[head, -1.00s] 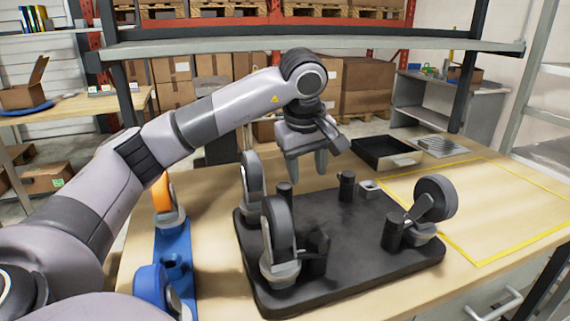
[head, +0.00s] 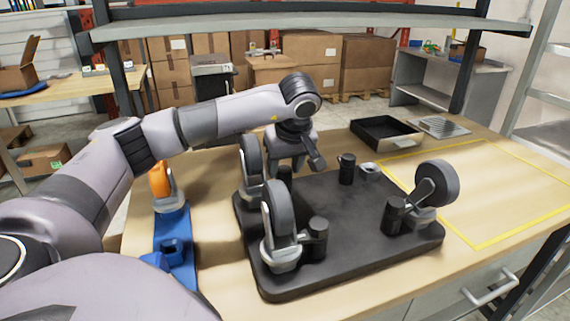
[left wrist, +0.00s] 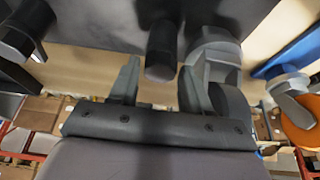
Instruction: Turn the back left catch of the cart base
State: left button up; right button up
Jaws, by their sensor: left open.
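The cart base (head: 350,230) is a black plate on the workbench. Its back left catch (head: 285,174) is a short black post beside the back left caster (head: 250,165). My left gripper (head: 297,160) is over the plate's back left corner, its fingers partly hidden in the head view. In the left wrist view, the open left gripper (left wrist: 158,85) has one finger on each side of the catch (left wrist: 161,52), pointing toward it. The caster (left wrist: 212,60) is just right of the catch there, behind one finger. I cannot tell whether the fingers touch the catch. My right gripper is not in view.
Front left (head: 279,225) and front right (head: 433,190) casters stand on the plate. The back right catch (head: 347,168) is beside an empty-looking socket (head: 370,172). A blue holder (head: 176,235) with an orange-wheeled caster is left. A black tray (head: 385,133) is behind.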

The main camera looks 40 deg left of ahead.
pick_arm(q)
jog(key=c, duration=0.8)
jog(key=shift+o, duration=0.2)
